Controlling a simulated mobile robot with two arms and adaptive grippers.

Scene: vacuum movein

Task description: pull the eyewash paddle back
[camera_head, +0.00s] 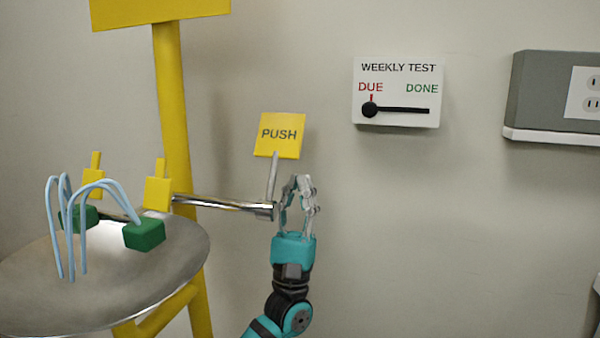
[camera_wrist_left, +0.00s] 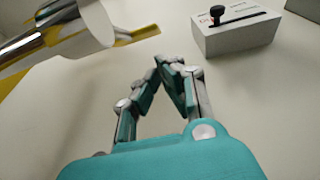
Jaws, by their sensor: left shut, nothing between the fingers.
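The yellow eyewash paddle (camera_head: 279,135) reads PUSH and stands upright on a metal rod (camera_head: 273,177). The rod rises from the end of a horizontal pipe (camera_head: 225,203). My left gripper (camera_head: 298,182) is shut and empty, pointing up just right of the rod and below the paddle. In the head view I cannot tell whether it touches the rod. In the left wrist view the closed fingers (camera_wrist_left: 170,66) point at the wall, with the pipe end (camera_wrist_left: 85,30) at upper left. Light blue water arcs (camera_head: 68,225) rise from green spray heads (camera_head: 144,233) over the metal bowl (camera_head: 60,300). My right gripper is out of view.
A WEEKLY TEST box (camera_head: 397,92) on the wall has its black knob (camera_head: 370,109) at DUE. A grey outlet panel (camera_head: 545,95) is further right. A yellow post (camera_head: 173,110) stands behind the bowl.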

